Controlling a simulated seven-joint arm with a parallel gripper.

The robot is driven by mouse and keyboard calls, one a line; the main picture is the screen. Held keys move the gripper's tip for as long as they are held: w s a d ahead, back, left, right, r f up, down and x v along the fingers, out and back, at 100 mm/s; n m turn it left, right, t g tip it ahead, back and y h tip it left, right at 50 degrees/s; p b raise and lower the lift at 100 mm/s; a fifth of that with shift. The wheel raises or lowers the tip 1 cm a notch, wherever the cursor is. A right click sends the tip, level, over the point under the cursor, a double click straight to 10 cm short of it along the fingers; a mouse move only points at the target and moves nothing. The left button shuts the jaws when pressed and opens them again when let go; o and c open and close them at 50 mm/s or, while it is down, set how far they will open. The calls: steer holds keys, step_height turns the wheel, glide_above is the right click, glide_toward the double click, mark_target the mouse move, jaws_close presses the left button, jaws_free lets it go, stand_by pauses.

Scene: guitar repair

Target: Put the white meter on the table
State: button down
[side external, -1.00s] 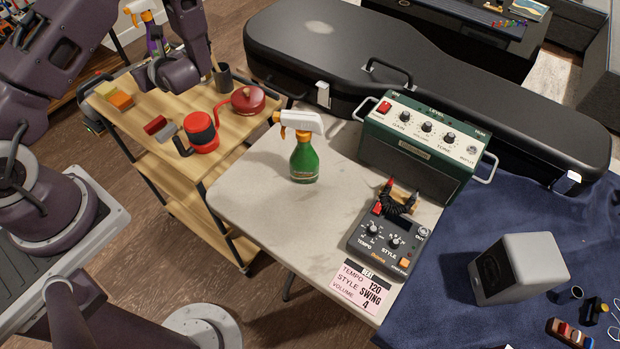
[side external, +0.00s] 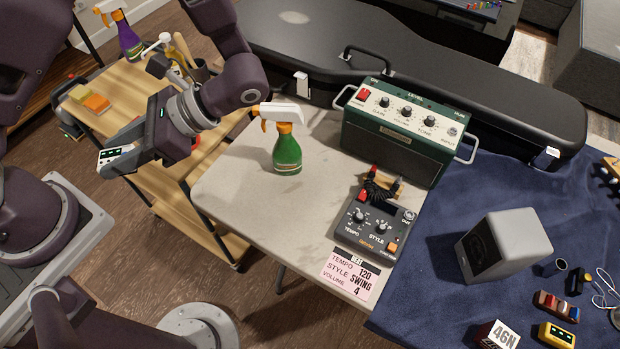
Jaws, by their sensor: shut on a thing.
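The white meter (side external: 114,155) is a small pale block with a dark display. It is held at the tip of my gripper (side external: 125,160), in front of the wooden cart and left of the table. My gripper is shut on it, and the fingers hide part of it. The table (side external: 235,190) has a pale top. Its left and front-left part is bare. The meter is apart from the table, above floor level.
A green spray bottle (side external: 287,150) stands on the table. A blue cloth (side external: 430,290) covers the right. The cart (side external: 125,90) holds sponges and bottles.

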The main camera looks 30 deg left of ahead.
steer(key=w+d+n+g+h, duration=0.2)
steer(key=d+n+g+h, duration=0.1)
steer(key=d+n+h, duration=1.25)
steer(key=w+d+n+t+h, duration=0.3)
steer(key=w+n+t+h, duration=0.15)
steer(key=w, duration=0.55)
steer(key=w+d+n+t+h, duration=0.3)
steer(key=w+d+n+t, duration=0.15)
steer(key=w, duration=0.45)
steer(key=n+t+y, duration=0.8)
steer(key=n+t, duration=0.8)
glide_above(274, 136)
step_height(274, 136, down, 14)
step_height(274, 136, down, 8)
steer(key=shift+a+r, duration=0.15)
steer(key=shift+r, duration=0.1)
steer(key=shift+f, duration=0.15)
